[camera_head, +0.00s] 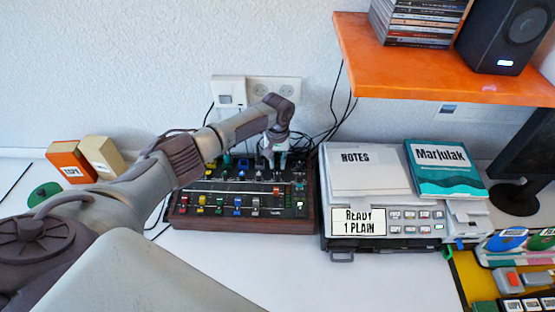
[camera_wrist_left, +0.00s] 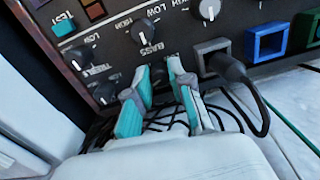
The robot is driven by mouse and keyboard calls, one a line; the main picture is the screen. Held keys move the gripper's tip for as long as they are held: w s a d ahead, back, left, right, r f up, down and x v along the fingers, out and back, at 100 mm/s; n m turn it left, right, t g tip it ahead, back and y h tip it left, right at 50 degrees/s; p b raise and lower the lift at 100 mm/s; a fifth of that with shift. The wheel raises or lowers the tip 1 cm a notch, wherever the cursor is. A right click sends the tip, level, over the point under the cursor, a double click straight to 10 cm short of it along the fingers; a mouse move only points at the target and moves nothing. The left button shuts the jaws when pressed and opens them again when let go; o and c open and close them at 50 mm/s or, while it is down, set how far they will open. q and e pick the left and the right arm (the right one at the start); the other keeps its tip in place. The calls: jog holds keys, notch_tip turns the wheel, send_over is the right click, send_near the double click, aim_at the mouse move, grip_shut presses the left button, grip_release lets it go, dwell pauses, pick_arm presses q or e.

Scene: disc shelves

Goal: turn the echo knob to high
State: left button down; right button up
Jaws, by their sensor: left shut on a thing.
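The dark sound mixer (camera_head: 181,210) with a wooden edge stands on the white desk. My left gripper (camera_head: 274,158) is over its back right part. In the left wrist view the panel (camera_wrist_left: 183,45) shows a knob (camera_wrist_left: 146,29) marked BASS and another (camera_wrist_left: 80,57) apparently marked TREBLE. A further knob (camera_wrist_left: 105,92) sits below it. The teal fingertips of my left gripper (camera_wrist_left: 160,80) are at the panel just below the BASS label, shut on a knob that they largely hide. I cannot read an echo label or that knob's pointer. My right gripper is out of view.
Black cables run behind the mixer. A printer-like device (camera_head: 378,243) with notes stands close to its right. An orange shelf (camera_head: 440,85) hangs at upper right. Two boxes (camera_head: 70,162) stand at left. The desk in front of the mixer is clear.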

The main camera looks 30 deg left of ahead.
aim_at(277, 163)
pick_arm(q)
jog(key=m, duration=0.4)
jog(key=shift+m, duration=0.3)
dwell(0.3)
jog(key=c, duration=1.3)
grip_release()
notch_tip(277, 163, up, 12)
